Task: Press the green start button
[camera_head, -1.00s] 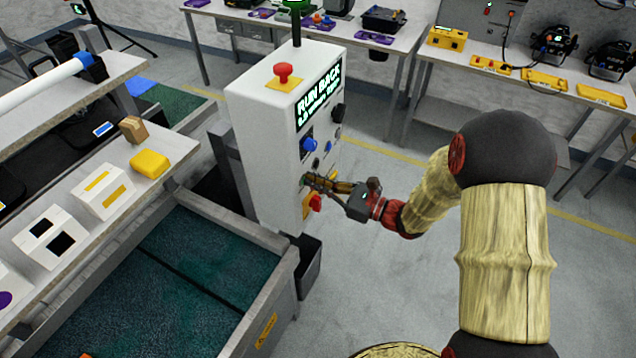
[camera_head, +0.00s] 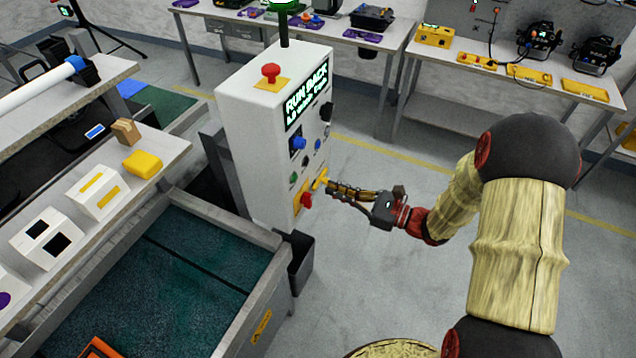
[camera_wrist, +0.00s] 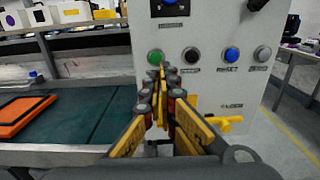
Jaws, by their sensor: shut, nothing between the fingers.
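The green start button (camera_wrist: 155,57) is on the white control box (camera_head: 255,150). In the wrist view it is just above and left of my fingertips. In the head view the green button (camera_head: 293,178) is small, low on the panel's left side.
Other buttons sit near the green one: a black one (camera_wrist: 191,55), a blue one (camera_wrist: 231,54) and a grey one (camera_wrist: 262,53). A red mushroom button (camera_head: 271,71) tops the box. A conveyor (camera_head: 205,260) carries an orange tray (camera_wrist: 22,113).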

